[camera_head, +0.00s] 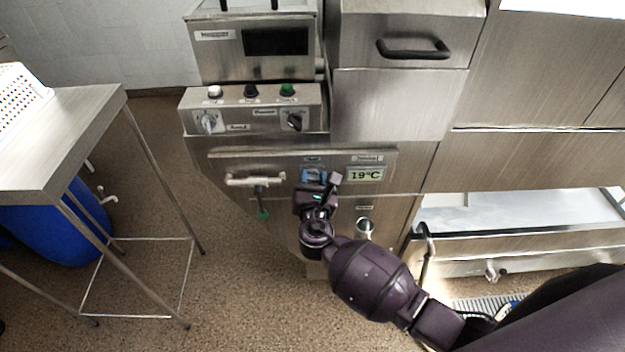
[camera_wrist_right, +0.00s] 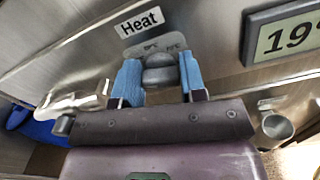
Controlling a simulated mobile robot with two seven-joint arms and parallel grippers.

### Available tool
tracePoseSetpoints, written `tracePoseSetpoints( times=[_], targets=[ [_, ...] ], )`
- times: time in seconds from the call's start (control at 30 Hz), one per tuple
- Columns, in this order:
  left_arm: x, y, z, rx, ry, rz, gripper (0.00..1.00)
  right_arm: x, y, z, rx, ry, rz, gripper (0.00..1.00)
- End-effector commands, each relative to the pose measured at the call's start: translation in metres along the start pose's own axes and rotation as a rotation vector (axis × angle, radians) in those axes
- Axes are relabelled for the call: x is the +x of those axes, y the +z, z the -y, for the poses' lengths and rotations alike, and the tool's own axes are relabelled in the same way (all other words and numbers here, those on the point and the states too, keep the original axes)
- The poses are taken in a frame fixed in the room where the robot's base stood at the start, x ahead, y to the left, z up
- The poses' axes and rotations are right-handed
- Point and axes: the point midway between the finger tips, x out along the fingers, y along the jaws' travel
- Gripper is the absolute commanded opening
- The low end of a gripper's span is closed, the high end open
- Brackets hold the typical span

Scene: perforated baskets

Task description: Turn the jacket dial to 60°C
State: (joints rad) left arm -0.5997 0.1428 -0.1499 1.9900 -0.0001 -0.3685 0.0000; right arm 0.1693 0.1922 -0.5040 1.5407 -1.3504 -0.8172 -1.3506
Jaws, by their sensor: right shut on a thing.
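In the head view the right gripper (camera_head: 313,176) covers the dial, left of the display (camera_head: 366,175) that reads 19°C. Small temperature marks flank the knob on its plate, too blurred to read for sure. My left gripper is out of view.
A metal spout (camera_head: 365,228) is below the display. Above is a control box (camera_head: 250,112) with buttons and two knobs. A steel table (camera_head: 62,135) stands at left.

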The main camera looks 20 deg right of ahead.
Motion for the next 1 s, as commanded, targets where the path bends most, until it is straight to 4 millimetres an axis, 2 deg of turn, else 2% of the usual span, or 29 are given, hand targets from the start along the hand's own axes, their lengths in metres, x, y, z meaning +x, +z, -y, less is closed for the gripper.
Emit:
tracePoseSetpoints(
  times=[0.5, 1.0],
  targets=[
    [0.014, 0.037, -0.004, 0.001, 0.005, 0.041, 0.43, -0.001, -0.005, 0.004, 0.482, -0.004, -0.003, 0.15],
    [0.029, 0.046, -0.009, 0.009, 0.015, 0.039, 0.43, -0.001, -0.008, 0.006, 0.955, -0.005, -0.004, 0.15]
  ],
)
